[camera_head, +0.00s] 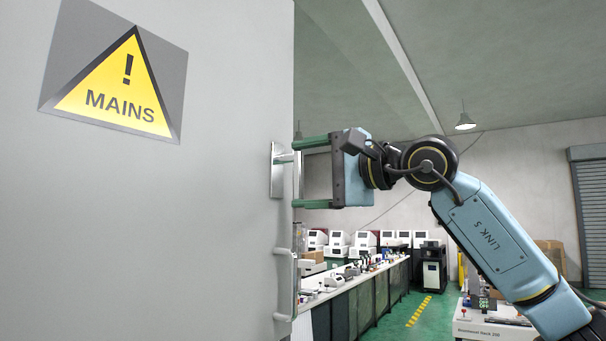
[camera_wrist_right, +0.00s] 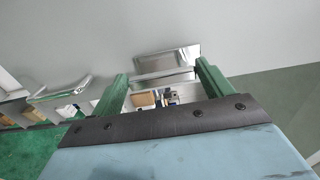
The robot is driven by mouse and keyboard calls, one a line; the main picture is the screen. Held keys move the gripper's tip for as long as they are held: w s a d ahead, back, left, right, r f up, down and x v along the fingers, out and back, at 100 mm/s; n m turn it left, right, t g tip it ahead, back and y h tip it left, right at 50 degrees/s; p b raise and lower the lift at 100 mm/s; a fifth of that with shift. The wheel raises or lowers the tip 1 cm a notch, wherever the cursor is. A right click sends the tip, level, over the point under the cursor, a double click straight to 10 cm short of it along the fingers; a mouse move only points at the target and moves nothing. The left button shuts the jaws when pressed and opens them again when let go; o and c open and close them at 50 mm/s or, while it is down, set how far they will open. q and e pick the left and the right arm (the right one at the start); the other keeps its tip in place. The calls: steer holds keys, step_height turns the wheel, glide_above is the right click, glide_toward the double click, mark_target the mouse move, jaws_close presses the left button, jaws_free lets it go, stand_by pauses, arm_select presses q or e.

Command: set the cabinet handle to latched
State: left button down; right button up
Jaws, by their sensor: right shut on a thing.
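The grey cabinet door (camera_head: 150,230) fills the left of the head view and carries a yellow MAINS sign (camera_head: 115,88). The cabinet handle (camera_head: 277,170) is near the door's right edge, with a shiny upright backplate and a bar standing out from it. In the wrist view the handle's backplate (camera_wrist_right: 168,62) lies behind the bar. My right gripper (camera_head: 300,174) has one green finger above the bar and one below, shut on it end to end. In the wrist view the bar spans between the fingers of my right gripper (camera_wrist_right: 162,78). My left gripper is not in view.
A fixed D-shaped pull (camera_head: 284,285) sits below the handle and also shows in the wrist view (camera_wrist_right: 60,92). Behind the door edge are a long bench (camera_head: 355,295) with machines, a dark cabinet unit (camera_head: 431,268) and open green floor.

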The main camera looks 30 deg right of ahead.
steer(key=o, duration=1.4)
steer(key=shift+c, duration=0.2)
steer(key=b+v, duration=0.3)
steer(key=v, duration=1)
steer(key=shift+s, duration=0.2)
